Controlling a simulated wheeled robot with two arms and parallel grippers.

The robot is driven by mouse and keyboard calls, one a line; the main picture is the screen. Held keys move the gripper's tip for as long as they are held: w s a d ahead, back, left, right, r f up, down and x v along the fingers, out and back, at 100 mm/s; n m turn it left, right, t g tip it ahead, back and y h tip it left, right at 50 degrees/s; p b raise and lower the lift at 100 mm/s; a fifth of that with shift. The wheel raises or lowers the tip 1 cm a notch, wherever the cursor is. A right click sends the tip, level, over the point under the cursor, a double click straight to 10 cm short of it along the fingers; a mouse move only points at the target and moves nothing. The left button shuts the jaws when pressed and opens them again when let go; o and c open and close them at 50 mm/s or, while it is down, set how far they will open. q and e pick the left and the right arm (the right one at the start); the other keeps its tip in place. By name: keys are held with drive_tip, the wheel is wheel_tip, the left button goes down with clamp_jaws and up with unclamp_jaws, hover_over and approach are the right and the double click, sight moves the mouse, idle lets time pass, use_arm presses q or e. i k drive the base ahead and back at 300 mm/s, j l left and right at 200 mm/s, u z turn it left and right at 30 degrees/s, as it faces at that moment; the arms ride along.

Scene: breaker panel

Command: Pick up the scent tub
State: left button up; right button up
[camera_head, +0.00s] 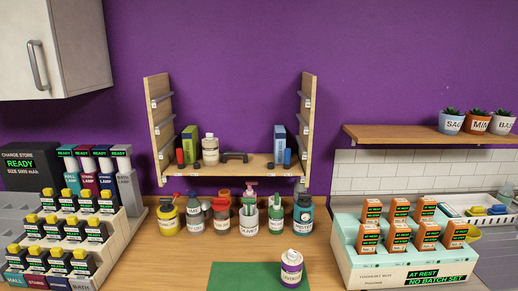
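A purple tub with a white lid and a pale label (291,269) stands upright on the wooden counter, at the right edge of the green mat (243,276). Its label is too small to read surely, so I cannot tell for certain that it is the scent tub. Neither of my grippers shows in the head view.
A tiered rack of yellow-topped units (60,232) fills the left side. A mint box with several orange cartons (398,252) stands at the right. Potted plants (477,123) sit on a wall shelf. Bare counter lies left of the green mat.

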sight(290, 271)
drive_tip(key=i+j, duration=0.1)
drive_tip(key=j, duration=0.35)
drive_tip(key=i+j+z, duration=0.1)
drive_tip(key=j, duration=0.4)
drive_tip(key=i+j, duration=0.15)
drive_tip(key=j, duration=0.3)
drive_tip(key=i+j, duration=0.1)
drive_tip(key=j, duration=0.35)
drive_tip(key=z, duration=0.05)
